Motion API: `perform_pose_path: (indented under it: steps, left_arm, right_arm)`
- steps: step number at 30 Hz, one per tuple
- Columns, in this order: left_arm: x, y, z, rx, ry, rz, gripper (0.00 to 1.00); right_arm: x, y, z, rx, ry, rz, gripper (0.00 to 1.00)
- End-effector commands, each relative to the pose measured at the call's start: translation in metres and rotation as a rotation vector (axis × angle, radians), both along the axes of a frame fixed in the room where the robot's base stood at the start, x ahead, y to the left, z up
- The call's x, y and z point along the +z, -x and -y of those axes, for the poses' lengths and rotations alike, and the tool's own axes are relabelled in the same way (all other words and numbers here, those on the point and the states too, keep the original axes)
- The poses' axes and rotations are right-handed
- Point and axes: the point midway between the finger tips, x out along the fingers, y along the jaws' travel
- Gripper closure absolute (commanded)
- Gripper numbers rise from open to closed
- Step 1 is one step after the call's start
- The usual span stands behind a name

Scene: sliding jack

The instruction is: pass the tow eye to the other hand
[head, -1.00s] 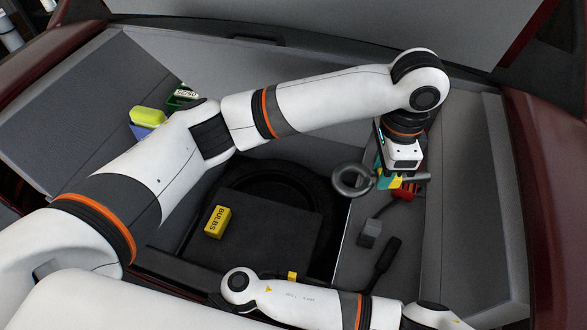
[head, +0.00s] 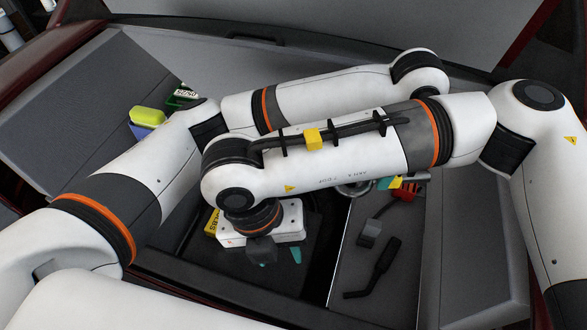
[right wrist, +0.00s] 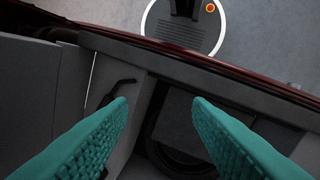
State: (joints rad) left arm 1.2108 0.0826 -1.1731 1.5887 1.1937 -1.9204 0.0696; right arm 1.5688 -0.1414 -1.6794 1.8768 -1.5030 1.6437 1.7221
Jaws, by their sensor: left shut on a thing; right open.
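The tow eye (head: 357,193) shows in the head view as a grey metal ring, partly hidden behind my right forearm. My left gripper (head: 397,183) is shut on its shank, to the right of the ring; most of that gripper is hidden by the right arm. My right gripper (head: 279,256) is open and empty over the dark well floor, left of and nearer than the tow eye. In the right wrist view its teal fingers (right wrist: 160,106) stand apart with nothing between them, and the tow eye does not show.
A yellow box (head: 212,221) lies partly behind my right gripper. A red piece (head: 405,193), a grey block (head: 369,232) and a black cranked tool (head: 376,268) lie on the right side. A yellow and blue item (head: 147,116) and a green box (head: 182,95) are at left.

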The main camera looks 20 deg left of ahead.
Motion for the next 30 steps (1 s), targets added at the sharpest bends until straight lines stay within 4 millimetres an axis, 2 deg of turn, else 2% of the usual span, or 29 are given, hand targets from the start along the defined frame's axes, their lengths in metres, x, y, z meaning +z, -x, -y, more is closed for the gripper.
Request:
perform_pose_path:
  steps: [3,6,9,12,17,30]
  left_arm:
    - [0.001,0.000,0.000,0.000,0.001,0.001,1.00]
    - [0.001,0.000,0.000,0.000,0.001,0.001,1.00]
    - [0.001,0.000,0.000,0.000,0.001,0.001,1.00]
    - [0.001,0.000,0.000,0.000,0.001,0.001,1.00]
    - [0.001,0.000,0.000,0.000,0.001,0.001,1.00]
    - [0.001,0.000,0.000,0.000,0.001,0.001,1.00]
  right_arm:
    - [0.029,-0.041,0.002,-0.081,0.091,0.335,0.55]
    - [0.055,-0.066,0.002,-0.156,0.126,0.577,0.55]
    - [0.075,-0.080,0.002,-0.211,0.134,0.737,0.55]
    - [0.085,-0.086,0.002,-0.239,0.135,0.818,0.55]
    - [0.080,-0.096,0.007,-0.252,0.136,0.840,0.55]
    - [0.028,-0.146,0.040,-0.251,0.137,0.836,0.55]
